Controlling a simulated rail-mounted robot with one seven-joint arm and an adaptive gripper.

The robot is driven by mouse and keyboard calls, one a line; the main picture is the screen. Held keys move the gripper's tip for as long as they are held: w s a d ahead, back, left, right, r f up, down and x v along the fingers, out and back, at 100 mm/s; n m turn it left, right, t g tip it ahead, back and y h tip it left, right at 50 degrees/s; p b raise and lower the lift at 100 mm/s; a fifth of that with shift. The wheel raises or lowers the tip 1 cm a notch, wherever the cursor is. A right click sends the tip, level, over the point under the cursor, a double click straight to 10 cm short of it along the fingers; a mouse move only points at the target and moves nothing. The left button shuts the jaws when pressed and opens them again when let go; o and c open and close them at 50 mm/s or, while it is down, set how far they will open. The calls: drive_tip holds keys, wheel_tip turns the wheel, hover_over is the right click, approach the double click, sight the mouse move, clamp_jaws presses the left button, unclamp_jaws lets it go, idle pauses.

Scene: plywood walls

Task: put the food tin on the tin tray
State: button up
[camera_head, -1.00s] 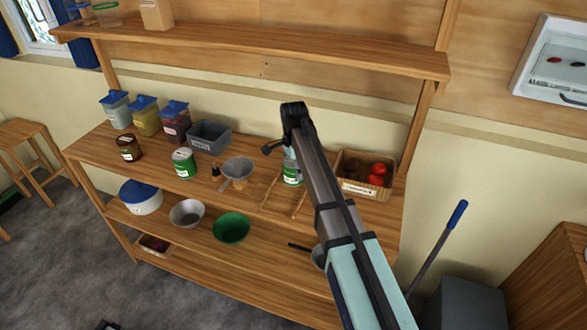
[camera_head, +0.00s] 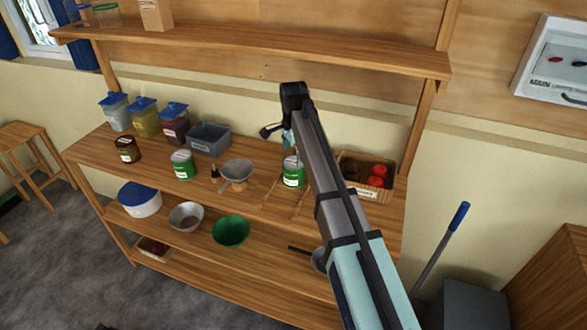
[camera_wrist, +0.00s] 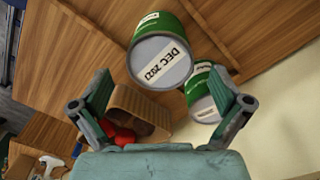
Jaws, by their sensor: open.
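A green tin (camera_head: 293,172) with a white label stands on the worktop, at the back end of a pair of thin wooden rails (camera_head: 269,192) that look like the tin tray. The wrist view shows two green tins there, a nearer one with "DEC 2023" on its grey end (camera_wrist: 162,60) and another beside it (camera_wrist: 203,92). Another green tin (camera_head: 183,165) stands further left on the worktop. My gripper (camera_wrist: 163,78) is open and empty. It is above the tins on the rails, with the nearer tin beyond its fingertips. My arm hides part of this area in the head view.
A wooden crate (camera_head: 363,192) with red items stands right of the rails. A metal scoop or funnel (camera_head: 237,171), a dark jar (camera_head: 127,150), a grey bin (camera_head: 209,139) and several lidded containers stand to the left. An upper shelf (camera_head: 260,48) runs above.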

drive_tip(key=shift+r+b, duration=0.5)
drive_tip(key=shift+r, duration=2.4)
